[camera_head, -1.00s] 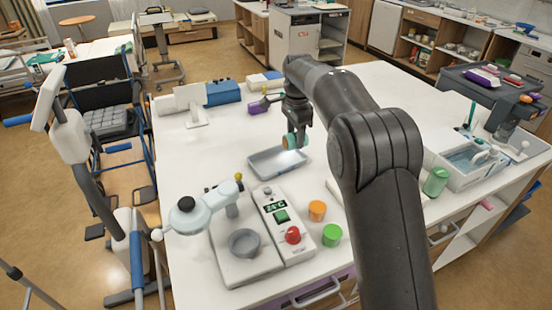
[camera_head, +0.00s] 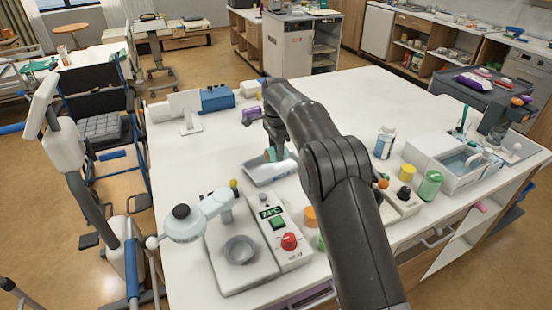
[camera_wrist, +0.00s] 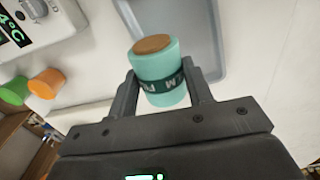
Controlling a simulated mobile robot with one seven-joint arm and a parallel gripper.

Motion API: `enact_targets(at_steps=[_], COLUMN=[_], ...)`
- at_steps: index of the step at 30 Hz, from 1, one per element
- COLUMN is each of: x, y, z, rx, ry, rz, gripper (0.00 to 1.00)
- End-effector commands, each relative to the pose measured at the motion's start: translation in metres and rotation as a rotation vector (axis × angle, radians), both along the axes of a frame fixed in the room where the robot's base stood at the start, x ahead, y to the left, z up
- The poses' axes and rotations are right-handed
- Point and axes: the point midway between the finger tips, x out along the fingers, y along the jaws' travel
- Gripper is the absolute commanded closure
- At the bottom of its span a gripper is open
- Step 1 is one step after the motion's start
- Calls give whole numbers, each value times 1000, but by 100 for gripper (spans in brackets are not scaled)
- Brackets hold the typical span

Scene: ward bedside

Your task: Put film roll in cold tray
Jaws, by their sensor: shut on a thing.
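The film roll is a teal cylinder with a brown end and a dark printed band; it sits between my fingers in the wrist view (camera_wrist: 160,72) and shows small in the head view (camera_head: 269,155). My gripper (camera_head: 276,154) is shut on it, with a finger on each side. A shallow blue-grey tray (camera_head: 256,181) lies on the white table just below the roll. In the wrist view the tray (camera_wrist: 205,40) shows behind and to the right of the roll. I cannot tell whether the roll touches the tray. My gripper hides part of the tray's far side.
A device with a green display (camera_head: 271,212) and a grey cup (camera_head: 240,250) stands in front of the tray. An orange pot (camera_head: 309,216) is beside it. The table's left strip is clear.

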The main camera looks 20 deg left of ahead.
Motion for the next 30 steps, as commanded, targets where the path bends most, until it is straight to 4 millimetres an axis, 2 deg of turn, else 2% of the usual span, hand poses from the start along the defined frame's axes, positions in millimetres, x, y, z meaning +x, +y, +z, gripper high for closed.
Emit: enact_targets(at_steps=[10,29,30], x=[0,0,0], y=[1,1,1], z=[-39,-51,-51], rx=[0,1,1], ry=[0,-1,-1], rz=[0,0,0], gripper=[80,80,51])
